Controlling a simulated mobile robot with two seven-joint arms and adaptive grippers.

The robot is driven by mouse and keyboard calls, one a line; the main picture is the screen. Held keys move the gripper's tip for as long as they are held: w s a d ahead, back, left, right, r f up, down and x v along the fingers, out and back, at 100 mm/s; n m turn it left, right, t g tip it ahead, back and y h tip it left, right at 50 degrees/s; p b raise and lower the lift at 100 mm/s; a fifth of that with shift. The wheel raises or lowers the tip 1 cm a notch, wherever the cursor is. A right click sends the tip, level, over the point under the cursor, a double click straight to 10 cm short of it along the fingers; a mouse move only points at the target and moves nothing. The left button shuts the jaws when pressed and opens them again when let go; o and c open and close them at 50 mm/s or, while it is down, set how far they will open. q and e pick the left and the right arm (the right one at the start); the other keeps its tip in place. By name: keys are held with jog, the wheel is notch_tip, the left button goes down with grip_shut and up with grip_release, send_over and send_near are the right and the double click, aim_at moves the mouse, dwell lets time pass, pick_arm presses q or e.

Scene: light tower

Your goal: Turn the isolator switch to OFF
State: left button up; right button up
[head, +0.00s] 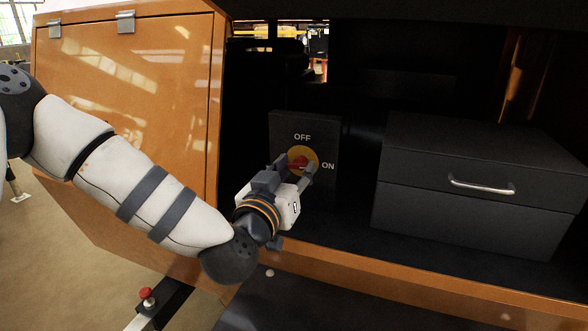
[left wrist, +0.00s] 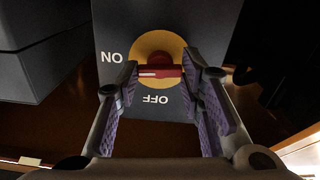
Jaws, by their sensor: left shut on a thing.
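The isolator switch is a dark box (head: 325,130) with a yellow disc (head: 313,153) and a red handle (head: 299,161). OFF is printed above the disc and ON to its right. In the left wrist view the panel (left wrist: 200,18) appears upside down, with ON at left and OFF below. There the red handle (left wrist: 160,72) lies level, its white mark toward ON. My left gripper (head: 295,165) is at the switch, its fingers shut on the handle's two ends; it also shows in the left wrist view (left wrist: 160,74). My right gripper is not in view.
The switch stands inside a dark compartment with an orange front ledge (head: 400,283). A dark drawer unit (head: 430,215) with a silver handle is to the right. An open orange door (head: 130,90) is at left, behind my left arm.

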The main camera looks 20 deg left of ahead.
pick_arm(q)
jog(key=n+p, duration=0.1)
jog(key=n, duration=0.2)
jog(key=shift+r+n, duration=0.15)
jog(key=shift+n, duration=0.15)
jog(key=n+p, duration=0.1)
jog(key=n, duration=0.3)
jog(key=shift+n, duration=0.3)
jog(key=n, duration=0.4)
jog(key=shift+n, duration=2.1)
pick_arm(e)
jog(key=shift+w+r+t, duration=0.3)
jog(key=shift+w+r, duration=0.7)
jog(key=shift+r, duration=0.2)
pick_arm(q)
jog(key=o, duration=1.2)
jog(key=shift+c, duration=0.2)
jog(key=s, duration=1.2)
jog(key=shift+a, duration=0.2)
